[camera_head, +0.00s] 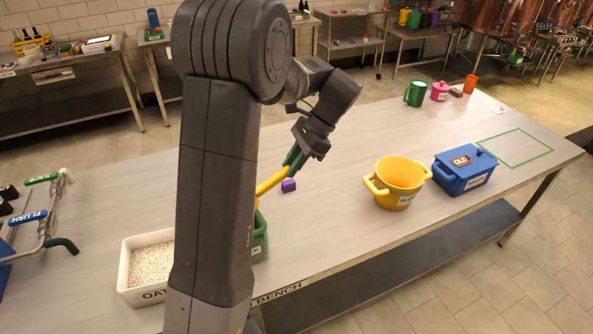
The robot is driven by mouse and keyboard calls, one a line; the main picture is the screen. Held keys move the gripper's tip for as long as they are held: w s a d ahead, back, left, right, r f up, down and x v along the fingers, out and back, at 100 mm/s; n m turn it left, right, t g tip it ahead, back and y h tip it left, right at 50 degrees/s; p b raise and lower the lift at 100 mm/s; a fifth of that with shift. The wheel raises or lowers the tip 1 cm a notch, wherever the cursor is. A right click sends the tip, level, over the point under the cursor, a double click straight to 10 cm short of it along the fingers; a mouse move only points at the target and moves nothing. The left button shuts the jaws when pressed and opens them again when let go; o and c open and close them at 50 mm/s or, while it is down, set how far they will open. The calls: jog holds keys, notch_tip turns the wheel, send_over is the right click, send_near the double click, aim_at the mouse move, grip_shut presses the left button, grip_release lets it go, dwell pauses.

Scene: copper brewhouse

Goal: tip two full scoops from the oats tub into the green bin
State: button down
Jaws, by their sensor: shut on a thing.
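The oats tub (124,272) is a white rectangular tub of pale oats at the lower left of the bench, its right side hidden by my arm. The green bin (261,240) stands to its right and is mostly hidden behind my arm, so its contents do not show. My gripper (292,163) is above and to the right of the green bin, shut on the yellow handle of a scoop (268,184). The handle slopes down to the left behind my arm. The scoop's bowl is hidden, so I cannot tell whether it holds oats.
A purple block (288,185) lies near my gripper. A yellow two-handled pot (400,180) and a lidded blue box (464,171) stand to the right. A green mug (415,94) stands farther back. A rack with handles (40,225) is at far left.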

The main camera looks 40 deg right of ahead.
jog(key=a+r+h, duration=0.2)
jog(key=w+a+r+g+h, duration=0.1)
jog(key=a+r+h, duration=0.1)
jog(key=shift+w+r, duration=0.15)
jog(key=shift+r, duration=0.05)
jog(key=w+a+f+g+h+b, duration=0.2)
jog(key=w+a+g+h+b, duration=0.1)
jog(key=a+h+b, duration=0.5)
jog(key=w+a+f+g+h+b, duration=0.1)
jog(key=w+a+g+h+b, duration=0.2)
jog(key=a+h+b, duration=0.5)
jog(key=w+a+b, duration=0.1)
jog(key=a+b, duration=0.2)
jog(key=a, duration=0.3)
jog(key=shift+w+f, duration=0.2)
jog(key=shift+f, duration=0.2)
jog(key=shift+a, duration=0.15)
dwell(1.4)
